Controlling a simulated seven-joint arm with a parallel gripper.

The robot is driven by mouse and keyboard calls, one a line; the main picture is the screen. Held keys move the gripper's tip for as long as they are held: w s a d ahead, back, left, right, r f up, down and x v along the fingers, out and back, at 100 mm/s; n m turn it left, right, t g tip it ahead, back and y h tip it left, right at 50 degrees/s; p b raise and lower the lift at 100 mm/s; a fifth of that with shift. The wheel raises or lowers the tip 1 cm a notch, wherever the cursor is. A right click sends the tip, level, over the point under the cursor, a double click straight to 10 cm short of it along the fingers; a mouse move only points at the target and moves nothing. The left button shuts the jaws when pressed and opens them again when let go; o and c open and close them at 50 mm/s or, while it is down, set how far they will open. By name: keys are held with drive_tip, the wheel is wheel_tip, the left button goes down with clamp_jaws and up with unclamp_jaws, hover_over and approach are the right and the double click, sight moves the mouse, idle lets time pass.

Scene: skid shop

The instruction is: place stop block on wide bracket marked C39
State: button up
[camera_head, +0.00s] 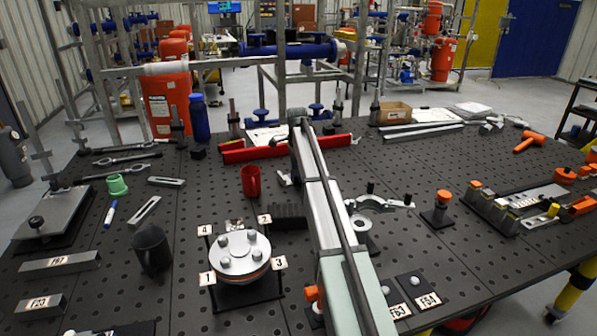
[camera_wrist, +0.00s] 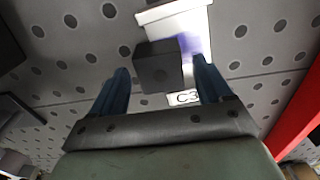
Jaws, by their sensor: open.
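In the wrist view, a dark square stop block (camera_wrist: 158,66) lies between the two blue fingers of my gripper (camera_wrist: 163,85), with a gap on each side. My gripper is open and not closed on it. A pale bracket (camera_wrist: 176,20) with a raised lip lies behind and beside the block, and the block covers part of it. I cannot tell whether the block rests fully on the bracket. In the head view my arm hides the gripper and block.
A red bar (camera_wrist: 298,105) runs along the wrist view's right edge. In the head view, a red mug (camera_head: 250,181) stands left of my arm, near a round flange (camera_head: 240,256) with numbered tags. A black mug (camera_head: 151,249) stands farther left. The perforated table (camera_head: 440,160) has free room at right.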

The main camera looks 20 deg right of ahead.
wheel_tip(320, 180, up, 12)
drive_tip(key=shift+a, duration=0.15)
idle(0.3)
